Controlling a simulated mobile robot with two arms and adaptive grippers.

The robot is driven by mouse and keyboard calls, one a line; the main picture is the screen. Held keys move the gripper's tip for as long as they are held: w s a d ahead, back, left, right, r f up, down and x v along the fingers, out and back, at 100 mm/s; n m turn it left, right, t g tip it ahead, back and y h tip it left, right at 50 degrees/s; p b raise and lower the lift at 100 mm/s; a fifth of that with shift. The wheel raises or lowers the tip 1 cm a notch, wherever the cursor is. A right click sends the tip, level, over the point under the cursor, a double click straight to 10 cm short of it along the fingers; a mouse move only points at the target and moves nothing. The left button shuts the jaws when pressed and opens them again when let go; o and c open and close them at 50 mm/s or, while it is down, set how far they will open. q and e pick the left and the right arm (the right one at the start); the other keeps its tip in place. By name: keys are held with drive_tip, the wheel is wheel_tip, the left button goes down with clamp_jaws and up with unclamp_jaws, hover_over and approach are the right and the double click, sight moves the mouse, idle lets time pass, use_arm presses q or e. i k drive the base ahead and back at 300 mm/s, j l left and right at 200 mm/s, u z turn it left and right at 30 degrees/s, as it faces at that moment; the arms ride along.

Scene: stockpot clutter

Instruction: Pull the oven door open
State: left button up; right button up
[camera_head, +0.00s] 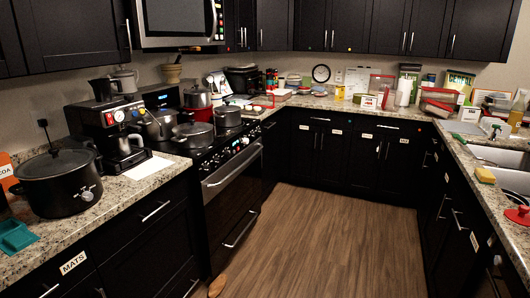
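The oven (232,190) is a black and steel range set in the left counter run, with control knobs along its front. Its door handle (234,166) is a long steel bar below the knobs. The oven door looks shut, flush with the front. A lower steel handle (241,229) sits on the panel below it. Neither of my grippers is in view, so I cannot tell how they are set or where they are relative to the handle.
Several pots, including a red pot (194,135), stand on the stove. A coffee machine (117,132) and a large black pot (59,182) crowd the left counter. The wooden floor (305,235) before the oven is mostly clear; a small tan object (217,286) lies near its base.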

sight(226, 194)
drive_tip(key=i+l+z, duration=0.1)
drive_tip(key=i, duration=0.8)
drive_tip(key=i+l+z, duration=0.15)
drive_tip(key=i, duration=0.75)
